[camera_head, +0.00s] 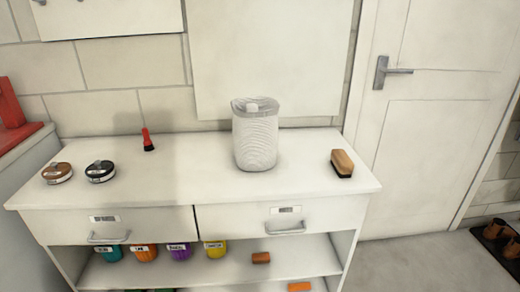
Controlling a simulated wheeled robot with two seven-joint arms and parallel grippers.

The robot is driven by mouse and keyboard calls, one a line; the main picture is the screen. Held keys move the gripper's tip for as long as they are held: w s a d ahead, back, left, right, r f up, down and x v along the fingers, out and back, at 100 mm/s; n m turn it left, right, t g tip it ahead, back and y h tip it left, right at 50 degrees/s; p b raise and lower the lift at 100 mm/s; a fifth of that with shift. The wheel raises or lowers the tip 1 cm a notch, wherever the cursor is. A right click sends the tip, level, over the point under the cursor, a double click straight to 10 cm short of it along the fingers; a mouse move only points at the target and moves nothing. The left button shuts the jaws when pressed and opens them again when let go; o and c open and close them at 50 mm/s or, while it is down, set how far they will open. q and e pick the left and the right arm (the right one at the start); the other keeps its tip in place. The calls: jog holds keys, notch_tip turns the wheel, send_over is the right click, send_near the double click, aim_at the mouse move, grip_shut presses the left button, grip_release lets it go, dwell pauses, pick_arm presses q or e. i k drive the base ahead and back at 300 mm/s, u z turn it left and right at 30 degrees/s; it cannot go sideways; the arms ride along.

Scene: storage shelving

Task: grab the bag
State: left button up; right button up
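I see nothing that I can clearly tell is a bag. A white, ridged, rounded container (255,137) with a grey top rim and a pale knob stands upright on the cabinet top, right of its middle and near the wall. I cannot tell whether this is the bag. Neither of my grippers is in view.
The white cabinet (120,190) also bears two round tins (57,173) (100,171), a red-and-black brush (147,140) and a wooden brush (342,163). Its shelf holds several coloured pots (180,251). A door (430,110) and shoes on a dark mat (492,240) are right.

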aim_at(255, 134)
jog(key=z, duration=0.9)
jog(key=i, duration=0.85)
jog(key=u, duration=1.45)
